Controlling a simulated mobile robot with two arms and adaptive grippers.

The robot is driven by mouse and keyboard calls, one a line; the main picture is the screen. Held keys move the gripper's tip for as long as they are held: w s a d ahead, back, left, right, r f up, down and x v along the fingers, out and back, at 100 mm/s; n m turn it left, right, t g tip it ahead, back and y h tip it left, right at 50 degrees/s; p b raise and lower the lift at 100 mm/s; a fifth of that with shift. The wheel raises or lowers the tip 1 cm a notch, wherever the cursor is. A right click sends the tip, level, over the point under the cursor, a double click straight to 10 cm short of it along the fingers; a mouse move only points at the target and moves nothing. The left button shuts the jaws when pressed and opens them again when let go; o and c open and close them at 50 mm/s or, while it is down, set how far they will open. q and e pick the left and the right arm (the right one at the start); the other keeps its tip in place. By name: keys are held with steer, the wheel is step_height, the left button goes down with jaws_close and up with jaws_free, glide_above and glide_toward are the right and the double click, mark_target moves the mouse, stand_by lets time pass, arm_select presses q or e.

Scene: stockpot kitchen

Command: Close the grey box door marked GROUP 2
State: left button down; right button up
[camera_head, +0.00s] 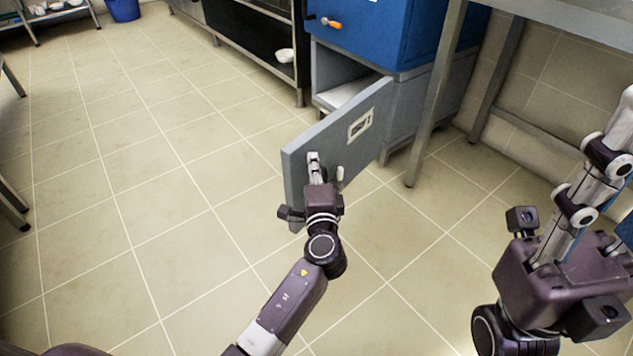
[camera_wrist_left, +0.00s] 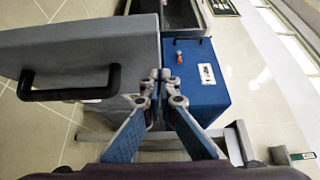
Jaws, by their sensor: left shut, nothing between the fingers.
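The grey door (camera_head: 352,135) with the GROUP 2 label (camera_head: 360,126) stands swung open from the grey box (camera_head: 408,105). The box's opening (camera_head: 338,82) shows behind the door. My left gripper (camera_head: 313,158) is shut and empty, with its fingertips at the door's labelled face near its free edge; whether they touch cannot be told. In the left wrist view, the shut fingertips (camera_wrist_left: 164,76) are beside the edge of the grey door (camera_wrist_left: 85,50), which has a black handle (camera_wrist_left: 70,92). My right gripper (camera_head: 606,155) is at the right, away from the door; its jaw state is unclear.
A blue box (camera_head: 365,35) with an orange-handled item sits above the grey box. A metal table leg (camera_head: 435,95) stands close to the right of the grey box. Black shelving (camera_head: 262,40) is behind to the left. The tiled floor left of the door is clear.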

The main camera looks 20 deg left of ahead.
mark_target(300, 147)
arm_select(q)
steer(key=shift+w+a, duration=0.3)
steer(key=shift+a, duration=0.5)
steer(key=shift+w+a, duration=0.25)
steer(key=shift+a, duration=0.55)
steer(key=shift+a, duration=0.1)
